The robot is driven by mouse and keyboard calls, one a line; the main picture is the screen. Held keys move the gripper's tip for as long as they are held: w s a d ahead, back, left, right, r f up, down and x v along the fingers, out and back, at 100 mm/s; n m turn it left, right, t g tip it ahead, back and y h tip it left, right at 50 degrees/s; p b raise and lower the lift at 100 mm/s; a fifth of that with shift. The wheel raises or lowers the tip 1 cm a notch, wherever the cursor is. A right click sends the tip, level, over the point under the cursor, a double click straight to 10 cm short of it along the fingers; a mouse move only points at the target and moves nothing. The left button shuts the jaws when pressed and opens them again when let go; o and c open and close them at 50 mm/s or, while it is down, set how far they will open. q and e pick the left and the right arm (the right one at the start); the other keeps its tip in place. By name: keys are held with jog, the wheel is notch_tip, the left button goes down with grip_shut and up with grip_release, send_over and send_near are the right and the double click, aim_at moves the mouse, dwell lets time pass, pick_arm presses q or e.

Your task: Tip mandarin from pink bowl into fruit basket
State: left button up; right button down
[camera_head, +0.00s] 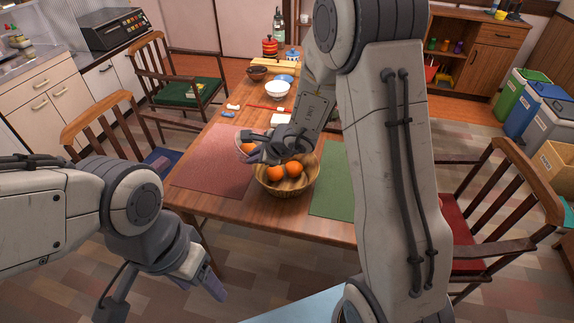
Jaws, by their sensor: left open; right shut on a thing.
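The woven fruit basket (286,190) stands on the wooden table between two placemats, with orange fruits in it. My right gripper (258,150) is above the basket's far-left rim and shut on the pink bowl (241,138), which is mostly hidden behind the fingers. A mandarin (247,148) shows at the bowl, partly covered by the gripper. I cannot tell how far the bowl is tilted. My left gripper (165,295) is open and empty, low in front of the table's near-left edge.
A pink placemat (210,160) lies left of the basket and a green one (332,185) right. Behind are a white bowl (277,90), a red chopstick-like item (265,107) and a dark bowl (257,73). Wooden chairs (100,120) flank the table. My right arm hides the table's right side.

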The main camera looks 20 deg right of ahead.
jog(key=shift+s+d+f+t+y, duration=0.2)
jog(key=shift+d+t+y, duration=0.15)
jog(key=shift+d, duration=0.3)
jog(key=shift+s+d+r+m+t+y+p, duration=0.2)
jog(key=shift+d+r+m+t+y+p, duration=0.1)
jog(key=shift+d+y+p, duration=0.35)
dwell(0.5)
jog(key=shift+s+d+f+m+t+y+b, duration=0.1)
jog(key=shift+d+f+m+t+y+b, duration=0.1)
jog(key=shift+f+y, duration=0.15)
jog(key=shift+s+d+f+m+t+y+b, duration=0.15)
jog(key=shift+f+y+b, duration=0.1)
jog(key=shift+y, duration=0.2)
jog(key=shift+d+r+t+y, duration=0.15)
jog(key=shift+d+t+y, duration=0.2)
jog(key=shift+y, duration=0.25)
dwell(0.7)
jog(key=shift+m, duration=0.25)
jog(key=shift+d+b, duration=0.1)
jog(key=shift+b, duration=0.4)
jog(key=shift+s+d+t+y+b, duration=0.25)
jog(key=shift+t+y+b, duration=0.2)
jog(key=shift+y+b, duration=0.4)
jog(key=shift+s+d+m+t+b, duration=0.15)
jog(key=shift+d+m+t+b, duration=0.2)
jog(key=shift+d+b, duration=0.35)
jog(key=shift+s+d+y+b, duration=0.1)
jog(key=shift+d+y+b, duration=0.1)
jog(key=shift+y+b, duration=0.1)
